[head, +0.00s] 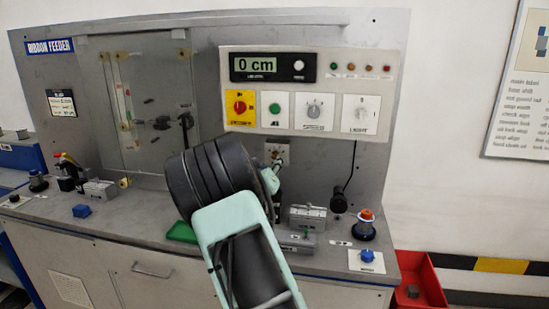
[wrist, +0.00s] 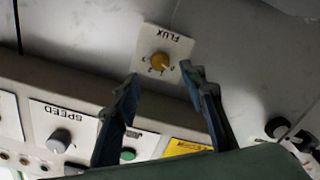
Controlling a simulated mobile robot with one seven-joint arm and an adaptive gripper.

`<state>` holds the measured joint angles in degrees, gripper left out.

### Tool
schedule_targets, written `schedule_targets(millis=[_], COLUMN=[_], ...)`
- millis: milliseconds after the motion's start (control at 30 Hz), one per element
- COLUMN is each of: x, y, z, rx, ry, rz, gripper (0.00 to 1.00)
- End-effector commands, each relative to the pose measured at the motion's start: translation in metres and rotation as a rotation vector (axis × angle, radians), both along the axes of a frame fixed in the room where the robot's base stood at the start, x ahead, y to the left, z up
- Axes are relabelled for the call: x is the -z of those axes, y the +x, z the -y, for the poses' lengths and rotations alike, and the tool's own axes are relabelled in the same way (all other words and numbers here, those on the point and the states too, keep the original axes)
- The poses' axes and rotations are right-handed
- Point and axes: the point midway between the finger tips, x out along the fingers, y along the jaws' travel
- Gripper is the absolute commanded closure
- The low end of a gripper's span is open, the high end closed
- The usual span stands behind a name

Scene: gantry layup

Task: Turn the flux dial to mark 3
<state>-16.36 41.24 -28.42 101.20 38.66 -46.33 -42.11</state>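The flux dial is a small orange-yellow knob (wrist: 160,60) on a white plate labelled FLUX, which appears upside down in the wrist view. Small numbered marks sit around the knob's lower side; its pointer seems to face the 0 end at lower right, but it is too small to be sure. My gripper (wrist: 160,78) is open, its two dark fingers either side of the knob's line, tips near the plate's lower edge. Nothing is between them, and contact with the plate cannot be told. In the head view the FLUX plate (head: 277,150) is partly hidden behind my arm.
Above the dial hangs a control box (head: 300,92) with a 0 cm display, a yellow switch plate (head: 240,107), a green button (head: 274,107) and the SPEED knob (head: 314,111). Grey blocks (head: 308,215) and an orange-topped knob (head: 366,215) stand on the bench to the right.

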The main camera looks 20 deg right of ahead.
Motion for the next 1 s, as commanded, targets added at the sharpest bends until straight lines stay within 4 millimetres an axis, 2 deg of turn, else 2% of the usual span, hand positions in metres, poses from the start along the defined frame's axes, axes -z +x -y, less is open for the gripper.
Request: schedule_targets(millis=[200, 400, 833, 867, 1000], x=[0.0, 0.0, 0.0, 0.0, 0.0], y=[0.031, 0.049, 0.056, 0.056, 0.055], z=[0.021, 0.032, 0.036, 0.036, 0.036], rx=[-0.001, -0.002, -0.002, -0.002, -0.002], ry=[-0.001, 0.001, 0.002, 0.002, 0.002], rz=[-0.001, 0.0, -0.001, -0.001, -0.001], gripper=[0.61, 0.61, 0.61, 0.62, 0.78])
